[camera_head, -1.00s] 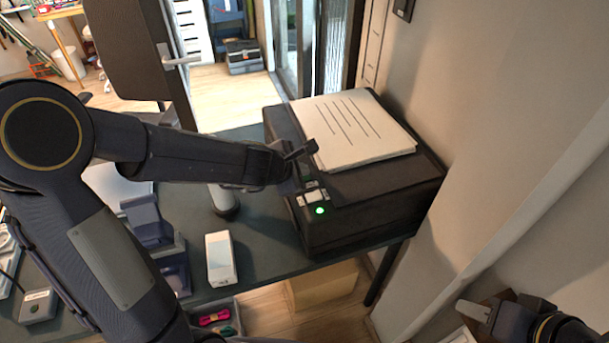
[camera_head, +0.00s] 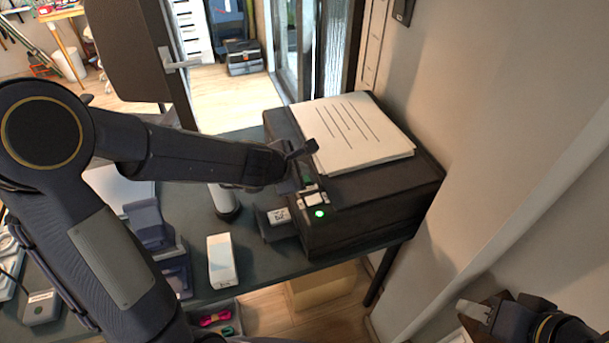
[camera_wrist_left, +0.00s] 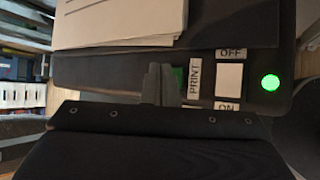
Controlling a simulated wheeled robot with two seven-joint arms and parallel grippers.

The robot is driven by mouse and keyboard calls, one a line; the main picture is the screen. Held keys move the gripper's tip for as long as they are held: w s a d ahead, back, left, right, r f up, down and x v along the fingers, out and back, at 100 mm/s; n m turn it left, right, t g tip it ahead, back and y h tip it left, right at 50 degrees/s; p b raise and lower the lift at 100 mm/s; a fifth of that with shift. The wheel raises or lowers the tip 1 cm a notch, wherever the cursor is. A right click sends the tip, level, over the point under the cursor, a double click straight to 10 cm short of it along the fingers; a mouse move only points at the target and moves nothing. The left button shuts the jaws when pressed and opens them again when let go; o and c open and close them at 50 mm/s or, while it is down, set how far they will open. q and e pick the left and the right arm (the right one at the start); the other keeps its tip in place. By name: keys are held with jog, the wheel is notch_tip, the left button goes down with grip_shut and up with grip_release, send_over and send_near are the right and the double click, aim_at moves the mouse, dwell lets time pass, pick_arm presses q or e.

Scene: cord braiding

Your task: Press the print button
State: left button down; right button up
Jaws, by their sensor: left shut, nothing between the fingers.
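The black printer (camera_head: 370,212) stands at the right end of the desk. Its green print button (camera_wrist_left: 178,76) shows in the left wrist view, partly hidden by my gripper fingers, beside the PRINT label (camera_wrist_left: 194,79). My left gripper (camera_head: 302,150) is shut and empty, with its fingertips at the button; whether they touch it is unclear. It also shows in the left wrist view (camera_wrist_left: 158,84). A small tray with a white printed piece (camera_head: 278,215) sticks out of the printer's left side. My right gripper (camera_head: 474,310) is at the lower right, its jaw opening unclear.
A stack of lined paper (camera_head: 352,132) lies on the printer. A white switch (camera_wrist_left: 229,80) between OFF and ON labels sits near a lit green lamp (camera_wrist_left: 271,82). A white box (camera_head: 221,260) stands on the desk (camera_head: 265,262). A wall is close on the right.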

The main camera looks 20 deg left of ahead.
pick_arm(q)
jog(key=shift+r, duration=0.1)
notch_tip(320, 180, up, 5)
jog(key=p, duration=0.5)
dwell(0.3)
dwell(0.5)
